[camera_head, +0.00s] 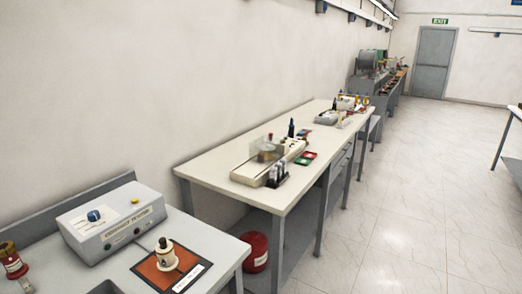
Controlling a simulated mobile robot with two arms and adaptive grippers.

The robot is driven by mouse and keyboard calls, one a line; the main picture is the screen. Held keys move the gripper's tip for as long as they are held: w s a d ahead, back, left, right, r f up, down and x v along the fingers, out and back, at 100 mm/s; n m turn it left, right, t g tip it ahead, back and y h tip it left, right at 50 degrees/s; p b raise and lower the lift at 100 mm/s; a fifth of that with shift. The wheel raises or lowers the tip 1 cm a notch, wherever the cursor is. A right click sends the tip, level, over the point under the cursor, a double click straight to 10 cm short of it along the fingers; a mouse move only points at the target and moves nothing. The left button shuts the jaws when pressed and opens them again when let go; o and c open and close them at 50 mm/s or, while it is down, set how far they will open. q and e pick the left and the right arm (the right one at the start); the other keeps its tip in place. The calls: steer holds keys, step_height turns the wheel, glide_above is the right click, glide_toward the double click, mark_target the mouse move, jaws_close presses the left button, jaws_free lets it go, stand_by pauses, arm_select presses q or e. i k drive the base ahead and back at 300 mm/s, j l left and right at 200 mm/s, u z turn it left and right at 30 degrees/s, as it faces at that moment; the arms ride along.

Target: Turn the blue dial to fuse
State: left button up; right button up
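The blue dial (94,216) sits on the sloped top of a light grey tester box (112,222) at the lower left. The markings around the dial are too small to read. A yellow button (135,200) is on the same top, right of the dial. The box front has a label, a green button and other small fittings. A cream and white bushing (165,254) stands upright on an orange and black mat in front of the box. Neither of my grippers shows in this view.
The grey bench (222,244) has a dark red and brass part (13,262) at its left edge. A longer white table (215,172) with equipment stands beyond it. A red container (256,250) is below. Open tiled floor (410,200) lies to the right.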

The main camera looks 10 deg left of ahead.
mark_target(93, 215)
steer(key=j+u, duration=0.1)
steer(key=u, duration=0.3)
steer(key=j+u, duration=0.1)
steer(key=u, duration=0.3)
steer(key=j+u, duration=0.15)
steer(key=u, duration=0.3)
